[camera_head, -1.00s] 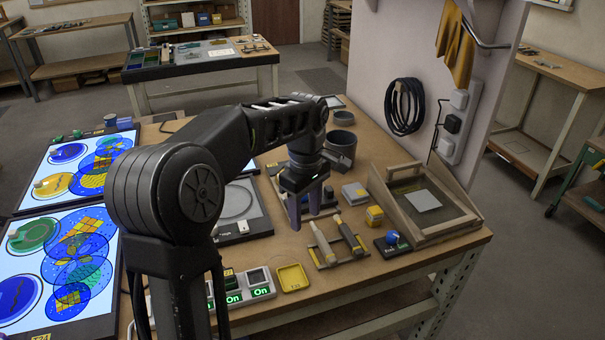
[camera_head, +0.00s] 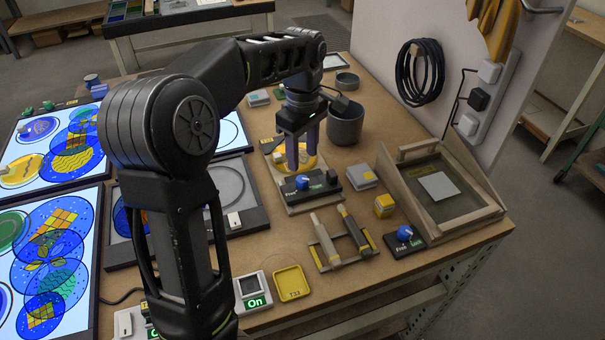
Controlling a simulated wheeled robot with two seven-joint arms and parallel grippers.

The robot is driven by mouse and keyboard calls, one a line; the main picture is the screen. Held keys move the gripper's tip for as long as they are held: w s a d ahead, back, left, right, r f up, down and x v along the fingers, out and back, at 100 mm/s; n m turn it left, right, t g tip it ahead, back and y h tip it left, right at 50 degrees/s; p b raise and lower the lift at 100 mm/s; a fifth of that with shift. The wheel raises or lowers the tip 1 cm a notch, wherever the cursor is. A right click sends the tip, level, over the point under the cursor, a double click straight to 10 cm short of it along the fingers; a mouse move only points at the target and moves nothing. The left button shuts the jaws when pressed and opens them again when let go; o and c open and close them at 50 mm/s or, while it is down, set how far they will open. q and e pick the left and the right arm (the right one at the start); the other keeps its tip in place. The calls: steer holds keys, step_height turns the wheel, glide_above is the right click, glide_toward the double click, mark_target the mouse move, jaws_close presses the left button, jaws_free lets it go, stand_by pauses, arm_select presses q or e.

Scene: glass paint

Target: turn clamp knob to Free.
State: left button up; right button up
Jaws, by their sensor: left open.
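A blue knob (camera_head: 302,182) sits on a black bar across the front of a fixture (camera_head: 297,207) that holds a yellow disc (camera_head: 307,161). A second blue knob (camera_head: 404,233) stands on a small black base at the table's front right, with small white and green lettering in front of it. The lettering is too small to read surely, and I cannot tell which knob is the clamp's. My left gripper (camera_head: 302,163) points down over the yellow disc, just behind the first knob. Its two fingers are apart with nothing seen between them. My right gripper is not in view.
A wood-framed sloped tray (camera_head: 470,215) stands at the right. A grey cup (camera_head: 345,124) stands behind the fixture, close to my left gripper. A rack with two tools (camera_head: 343,241) and a yellow dish (camera_head: 291,284) lie in front. Lit panels (camera_head: 50,250) fill the left.

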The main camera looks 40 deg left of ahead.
mark_target(303, 179)
arm_select(q)
step_height(303, 179, down, 8)
steer(key=shift+r+p, duration=0.15)
steer(key=shift+p, duration=0.15)
jaws_close()
stand_by(0.6)
